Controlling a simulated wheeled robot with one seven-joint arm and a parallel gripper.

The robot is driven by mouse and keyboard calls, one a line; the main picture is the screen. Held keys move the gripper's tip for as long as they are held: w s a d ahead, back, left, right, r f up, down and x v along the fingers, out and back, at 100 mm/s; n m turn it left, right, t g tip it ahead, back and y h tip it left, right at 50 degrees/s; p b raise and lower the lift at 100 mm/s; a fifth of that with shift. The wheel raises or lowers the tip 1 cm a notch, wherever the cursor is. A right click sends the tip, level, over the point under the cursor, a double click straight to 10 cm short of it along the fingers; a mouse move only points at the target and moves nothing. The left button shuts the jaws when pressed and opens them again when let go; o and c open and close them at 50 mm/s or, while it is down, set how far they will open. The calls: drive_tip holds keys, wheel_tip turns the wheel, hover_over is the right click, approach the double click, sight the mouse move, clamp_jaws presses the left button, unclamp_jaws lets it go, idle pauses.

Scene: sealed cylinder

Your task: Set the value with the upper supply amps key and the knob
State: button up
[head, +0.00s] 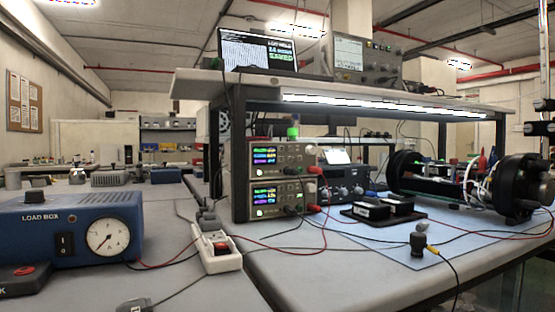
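Two stacked grey bench power supplies stand under the shelf in the middle of the head view. The upper supply (276,160) has a lit display (264,156) with coloured rows of figures. The lower supply (272,198) has a similar lit display. The figures are too small to read. Small controls sit right of the upper display, but I cannot tell the amps key from the others. My gripper is not in view.
A blue load box (85,228) with a dial stands on the left bench. A white power strip (216,250) and loose leads lie before the supplies. A black-ended cylinder assembly (470,182) lies on the blue mat (385,250) at right. A shelf (340,90) overhangs the supplies.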

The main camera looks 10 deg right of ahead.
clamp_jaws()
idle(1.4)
